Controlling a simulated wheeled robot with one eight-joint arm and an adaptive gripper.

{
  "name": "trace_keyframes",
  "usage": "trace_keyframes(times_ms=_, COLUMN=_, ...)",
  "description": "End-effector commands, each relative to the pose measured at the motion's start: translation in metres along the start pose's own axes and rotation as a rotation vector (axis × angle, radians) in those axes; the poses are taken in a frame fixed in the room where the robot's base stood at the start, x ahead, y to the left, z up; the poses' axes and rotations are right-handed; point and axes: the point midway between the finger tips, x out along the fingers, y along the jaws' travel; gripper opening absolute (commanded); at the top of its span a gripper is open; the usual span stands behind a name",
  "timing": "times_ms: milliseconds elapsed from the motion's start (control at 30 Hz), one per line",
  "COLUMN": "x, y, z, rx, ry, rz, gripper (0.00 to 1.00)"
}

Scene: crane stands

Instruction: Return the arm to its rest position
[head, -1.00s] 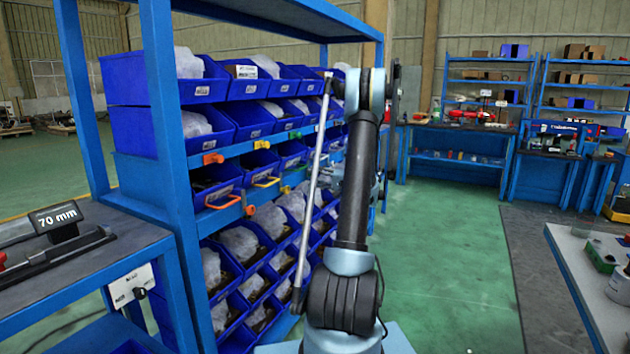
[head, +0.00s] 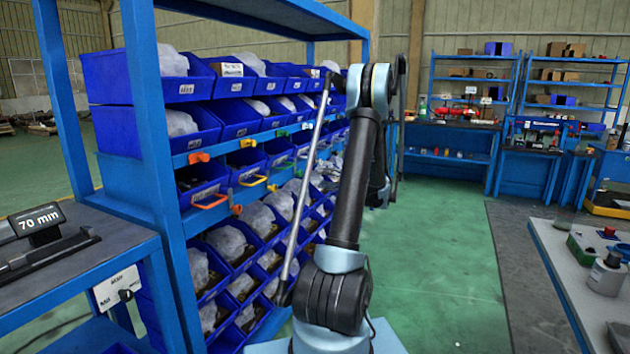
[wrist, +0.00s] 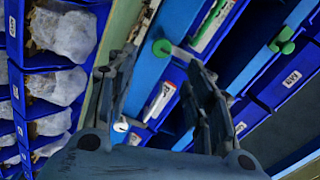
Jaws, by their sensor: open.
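My arm rises from its base in the middle of the head view, with its upper link nearly upright and its elbow near the top. The forearm and gripper are mostly hidden behind the upper link in that view. My gripper (wrist: 150,75) shows in the wrist view with its two fingers apart and nothing between them. Past the fingers are blue bins (wrist: 285,90) and green knobs or handles on the rack. I cannot tell the exact gap between the fingers and the rack.
A blue rack of bins (head: 190,90) with bagged parts stands close left of my arm. A bench with a "70 mm" sign (head: 37,220) is at the front left. A grey-topped table (head: 560,262) is at the right. Green floor (head: 440,240) between them is clear.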

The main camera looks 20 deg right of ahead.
Motion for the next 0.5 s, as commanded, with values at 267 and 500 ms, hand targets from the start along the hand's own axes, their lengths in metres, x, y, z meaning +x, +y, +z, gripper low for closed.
trace_keyframes(times_ms=267, x=-0.0140, y=0.0003, z=0.0003, rx=0.000, ry=-0.001, rz=0.000, gripper=0.47)
trace_keyframes(times_ms=500, x=-0.0138, y=0.0002, z=0.0004, rx=0.000, ry=-0.001, rz=0.000, gripper=0.47)
